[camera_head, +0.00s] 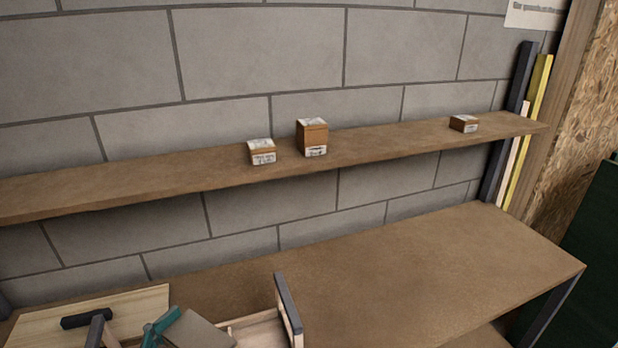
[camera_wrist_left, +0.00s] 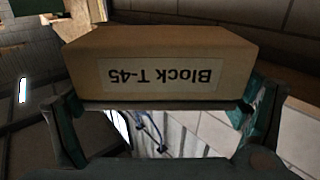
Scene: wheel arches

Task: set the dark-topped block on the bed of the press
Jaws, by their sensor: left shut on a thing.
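My left gripper (camera_wrist_left: 158,120) is shut on a brown block (camera_wrist_left: 160,65) in the left wrist view. The block's face carries a pale label reading "Block T-45", upside down in that view. In the head view the block (camera_head: 198,331) shows a grey-brown top at the bottom edge, beside a teal finger of my left gripper. Its lower part is cut off there, so I cannot tell whether it touches anything below. I cannot make out the press or its bed for certain. My right gripper is not in view.
A pale wooden board (camera_head: 140,304) lies on the workbench (camera_head: 420,270) at left. A wooden frame with a dark upright edge (camera_head: 288,304) stands right of the block. The bench's right side is clear. Several labelled boxes, one a tall box (camera_head: 312,138), stand on the wall shelf (camera_head: 200,173).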

